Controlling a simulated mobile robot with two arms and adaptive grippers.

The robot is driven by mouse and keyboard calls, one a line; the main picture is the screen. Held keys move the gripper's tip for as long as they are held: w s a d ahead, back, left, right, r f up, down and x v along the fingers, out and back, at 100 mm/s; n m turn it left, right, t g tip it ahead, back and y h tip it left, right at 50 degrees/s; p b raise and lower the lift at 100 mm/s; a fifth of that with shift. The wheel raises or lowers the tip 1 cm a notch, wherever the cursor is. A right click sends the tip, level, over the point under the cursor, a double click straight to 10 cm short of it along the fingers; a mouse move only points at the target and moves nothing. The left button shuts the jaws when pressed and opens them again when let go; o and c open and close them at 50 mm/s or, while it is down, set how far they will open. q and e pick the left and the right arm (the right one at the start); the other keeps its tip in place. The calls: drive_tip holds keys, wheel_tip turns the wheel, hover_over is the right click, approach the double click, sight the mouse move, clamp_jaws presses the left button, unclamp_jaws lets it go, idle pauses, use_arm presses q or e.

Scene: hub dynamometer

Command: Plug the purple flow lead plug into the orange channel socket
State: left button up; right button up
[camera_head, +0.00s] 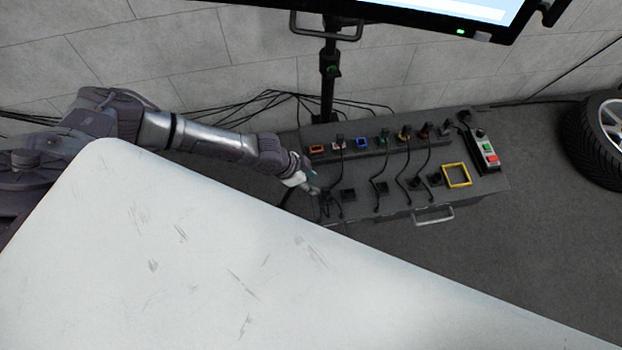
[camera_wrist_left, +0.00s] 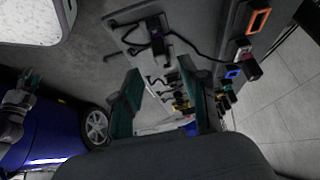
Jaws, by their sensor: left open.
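The orange channel socket (camera_head: 316,149) is an empty orange-framed opening at the left end of the back row on the dark bench box. It also shows at the top right of the left wrist view (camera_wrist_left: 258,21). A dark plug with a faint purple tint (camera_wrist_left: 157,42), likely the purple flow lead plug, sits on the box top with a black lead. My left gripper (camera_head: 314,190) is over the box's front left corner, partly hiding that plug. In the wrist view its teal fingers (camera_wrist_left: 160,68) are apart and empty, with the plug just beyond them. What looks like my right gripper (camera_wrist_left: 22,92) is small at the left.
The box (camera_head: 470,203) carries several dark plugs and leads. An empty blue socket (camera_head: 362,142) is near the orange one. A yellow frame (camera_head: 456,175) and a button box (camera_head: 487,152) are at its right. A white tabletop (camera_head: 180,250) fills the foreground. A wheel (camera_head: 600,135) stands right.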

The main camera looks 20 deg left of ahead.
sight(327, 188)
use_arm(q)
drive_tip(key=b+x, duration=0.6)
drive_tip(key=x, duration=0.1)
drive_tip(key=shift+s, duration=0.1)
drive_tip(key=shift+b+x, duration=0.8)
drive_tip(key=shift+x, duration=0.25)
drive_tip(key=shift+r, duration=0.1)
clamp_jaws()
drive_tip(key=shift+r, duration=0.1)
drive_tip(key=shift+r+p, duration=1)
drive_tip(key=shift+p, duration=0.05)
drive_tip(key=shift+r+p, duration=2.25)
drive_tip(key=shift+r, duration=0.25)
